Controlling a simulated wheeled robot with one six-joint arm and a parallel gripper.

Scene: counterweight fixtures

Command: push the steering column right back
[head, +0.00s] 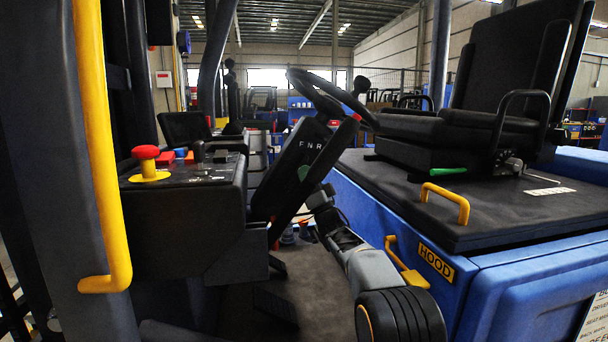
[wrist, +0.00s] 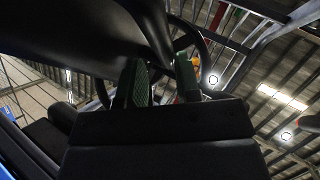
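The steering column (head: 296,165) is a dark slanted post marked F N R, in the middle of the head view. It leans up toward the seat and carries the black steering wheel (head: 325,97) on top. My gripper (head: 318,197) is at the seat side of the column, around its lower half, close to it; I cannot tell whether it touches. In the wrist view, my gripper (wrist: 161,82) shows two green-padded fingers with a gap between them and nothing clearly held. A large dark surface, probably the column, fills the top left there.
The seat (head: 440,125) stands on the blue hood (head: 400,200) at right, with a yellow handle (head: 446,202). A console (head: 190,215) with a red knob (head: 146,152) is left of the column. A yellow grab bar (head: 98,150) stands at far left. Pedals and open floor lie below.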

